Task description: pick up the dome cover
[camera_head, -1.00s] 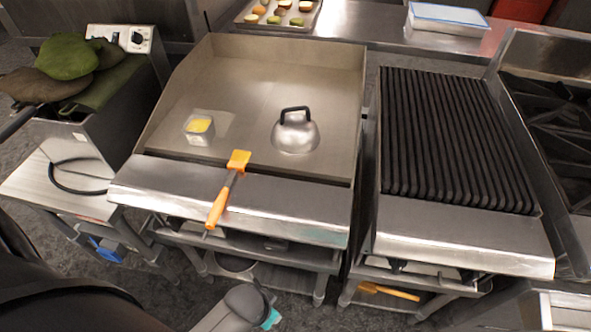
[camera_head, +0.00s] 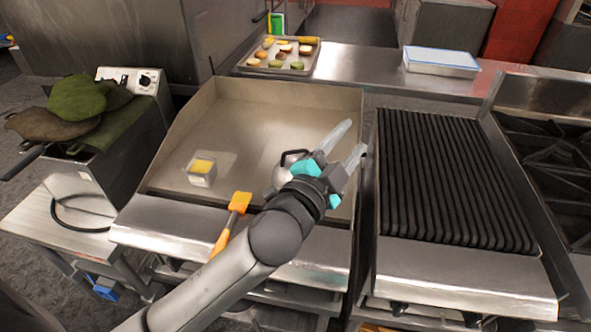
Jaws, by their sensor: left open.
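The silver dome cover (camera_head: 282,177) with its black loop handle (camera_head: 292,157) sits on the flat griddle (camera_head: 240,125), right of the middle. My left gripper (camera_head: 347,143) is over the griddle's right part, with its two pale fingers spread and nothing between them. Its wrist and teal-marked base hide the right and lower part of the dome. The fingers point up and right in the picture, past the dome. I cannot tell whether the gripper touches the dome. My right gripper is not in view.
A clear container with yellow contents (camera_head: 202,168) stands on the griddle's left. An orange brush (camera_head: 233,220) lies across the front ledge, close to my left arm. A ribbed black grill (camera_head: 450,180) is at the right. A food tray (camera_head: 283,57) sits behind.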

